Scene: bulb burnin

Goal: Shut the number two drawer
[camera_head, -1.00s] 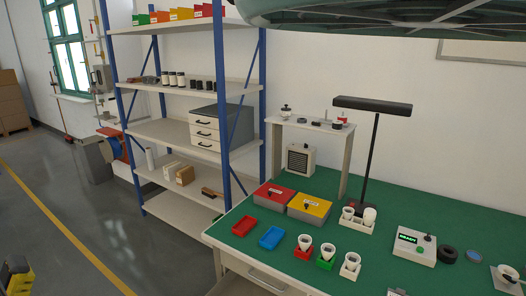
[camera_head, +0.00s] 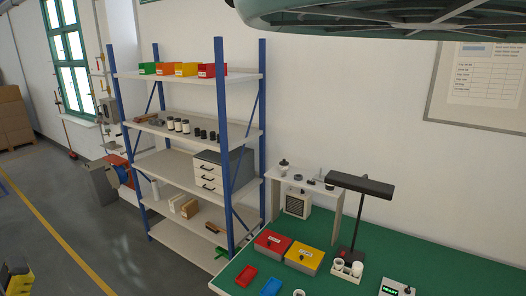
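The drawers are stacked: a top drawer (camera_head: 206,166), a middle drawer (camera_head: 205,177) and a bottom drawer (camera_head: 204,188), each with a dark handle. Any numbers on them are too small to read, so I cannot tell which is number two. No drawer clearly sticks out at this distance. My gripper is not in view.
The rack (camera_head: 190,164) holds coloured bins (camera_head: 187,69) above. A green-topped bench (camera_head: 425,268) at right carries a red box (camera_head: 272,243), a yellow box (camera_head: 304,256) and a black lamp (camera_head: 360,186). Grey floor (camera_head: 125,255) with a yellow line is open at left.

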